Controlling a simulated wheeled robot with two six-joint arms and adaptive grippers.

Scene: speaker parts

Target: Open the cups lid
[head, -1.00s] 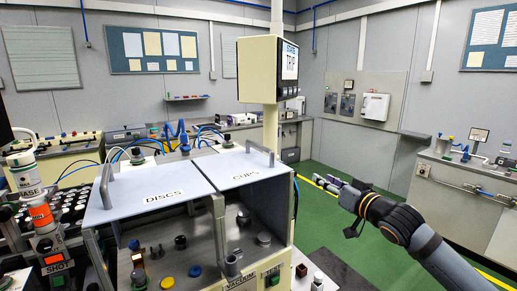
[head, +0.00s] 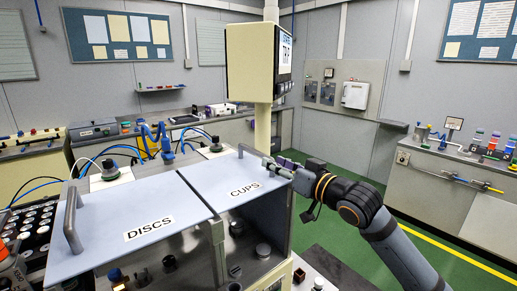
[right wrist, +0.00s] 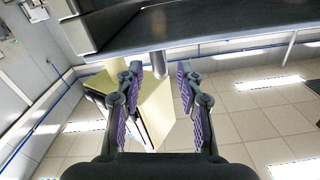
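The cups lid (head: 225,177) is a pale blue-grey panel lettered "CUPS". It lies flat and closed on its compartment, right of the discs lid (head: 115,222). Its grey bar handle (head: 252,153) stands at the right edge. My right gripper (head: 273,166) is at the near end of this handle, coming in from the right. In the right wrist view my right gripper (right wrist: 158,78) has its two purple-padded fingers apart. A grey rod (right wrist: 158,62) shows between or just beyond the fingertips; I cannot tell whether they touch it. My left gripper is not in view.
A cream post with a display (head: 257,62) rises behind the lids. The discs lid is also closed, with a handle (head: 72,218) at its left edge. A bottle rack (head: 35,225) stands at the left. Green floor is open to the right.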

